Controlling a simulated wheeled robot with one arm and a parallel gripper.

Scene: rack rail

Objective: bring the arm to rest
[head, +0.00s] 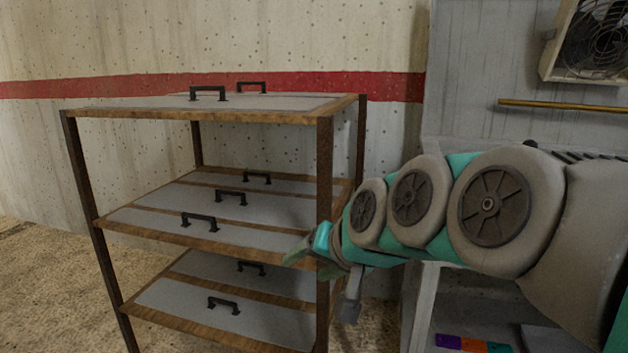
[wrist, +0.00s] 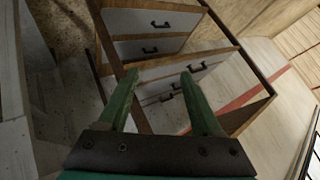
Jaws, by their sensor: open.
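My arm (head: 412,200) reaches in from the right in the head view, grey and teal with round joint covers. My gripper (head: 308,262) is at its left end, in front of the rack's right front post, beside the middle shelf. In the wrist view my gripper (wrist: 160,76) has two green fingers spread apart with nothing between them. The rack (head: 325,170) has dark posts and wood-edged shelves, and it shows tilted beyond the fingers in the wrist view. I cannot tell how much space lies between the fingertips and the rack.
Grey panels with black handles (head: 199,221) lie on the rack's shelves. At the right stand a grey cabinet (head: 470,60), a fan (head: 598,40) and a brass rod (head: 560,106). Coloured pieces (head: 474,344) lie low at the right. Floor is bare left of the rack.

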